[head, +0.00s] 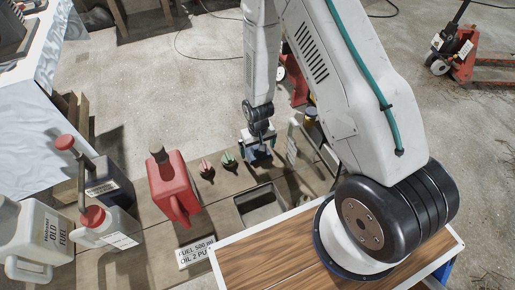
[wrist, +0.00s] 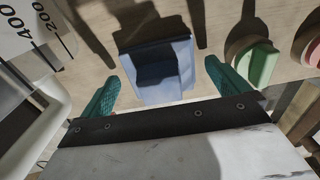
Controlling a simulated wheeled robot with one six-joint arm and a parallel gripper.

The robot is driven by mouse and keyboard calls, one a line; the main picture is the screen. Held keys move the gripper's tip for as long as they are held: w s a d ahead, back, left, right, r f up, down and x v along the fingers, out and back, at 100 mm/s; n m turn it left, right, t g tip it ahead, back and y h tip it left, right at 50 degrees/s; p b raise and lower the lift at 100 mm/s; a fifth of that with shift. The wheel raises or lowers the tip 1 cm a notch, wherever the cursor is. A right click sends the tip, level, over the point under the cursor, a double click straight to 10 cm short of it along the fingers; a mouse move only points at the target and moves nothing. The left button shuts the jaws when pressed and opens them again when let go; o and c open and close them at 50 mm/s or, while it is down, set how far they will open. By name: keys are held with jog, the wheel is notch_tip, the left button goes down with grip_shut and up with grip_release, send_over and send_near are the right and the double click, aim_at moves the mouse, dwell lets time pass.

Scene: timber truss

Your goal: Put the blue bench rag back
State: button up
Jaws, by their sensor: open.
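The blue bench rag (wrist: 160,85) looks like a folded, blocky blue shape on the wooden bench in the wrist view. In the head view only a small blue part of it (head: 258,156) shows below my gripper (head: 258,143). My gripper also shows in the wrist view (wrist: 161,72), with its two teal fingers apart, one on each side of the rag. The gripper is open. I cannot tell whether either finger touches the rag.
A green piece (head: 228,159) and a red piece (head: 206,170) lie left of the gripper. A red can (head: 173,186), a grey tray (head: 239,206) and a label card (head: 196,252) are nearer. A graduated clear container (wrist: 25,35) stands close beside the gripper.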

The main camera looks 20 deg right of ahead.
jog(key=s+d+r, duration=0.1)
jog(key=s+r, duration=0.2)
jog(key=r, duration=1.4)
jog(key=s+d+r, duration=0.1)
jog(key=s+r, duration=0.3)
jog(key=r, duration=1.4)
jog(key=s+r, duration=0.6)
jog(key=s, duration=0.3)
jog(key=s+d+r+t, duration=0.1)
jog(key=s+r, duration=0.5)
jog(key=s, duration=0.3)
jog(key=shift+r, duration=0.25)
